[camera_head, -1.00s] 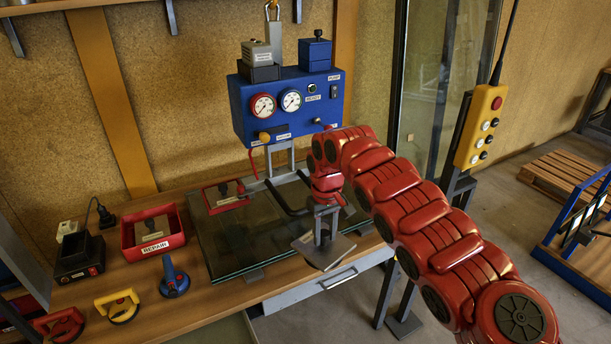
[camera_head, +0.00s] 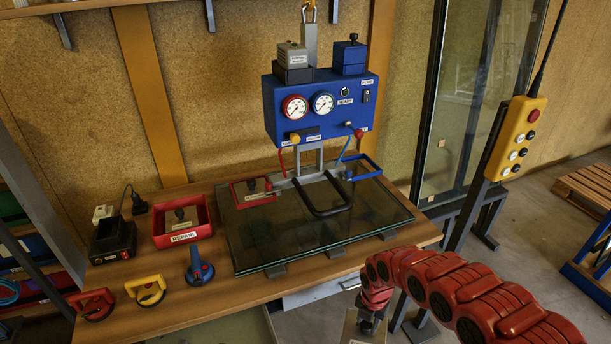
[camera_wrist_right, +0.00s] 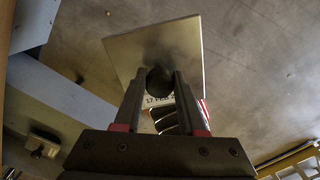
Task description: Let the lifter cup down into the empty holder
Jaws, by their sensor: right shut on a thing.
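My right gripper (camera_head: 370,318) is low at the right, past the front edge of the table. It is shut on the dark knob of a grey square plate (camera_head: 362,334), which looks like the lifter cup. In the right wrist view the plate (camera_wrist_right: 185,50) spreads beyond the fingertips (camera_wrist_right: 160,82), with part of a printed label showing. A blue frame (camera_head: 368,176), which looks empty, sits at the right end of the lifter. A red frame (camera_head: 236,192) at the left end holds a knobbed piece. My left gripper is not in view.
The glass pane (camera_head: 310,243) lies on the table (camera_head: 215,300) below the lifter's blue box (camera_head: 285,95). A red tray (camera_head: 162,242) and red, yellow and blue (camera_head: 199,268) hand tools stand left of it. A yellow control pendant (camera_head: 516,140) stands at the right.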

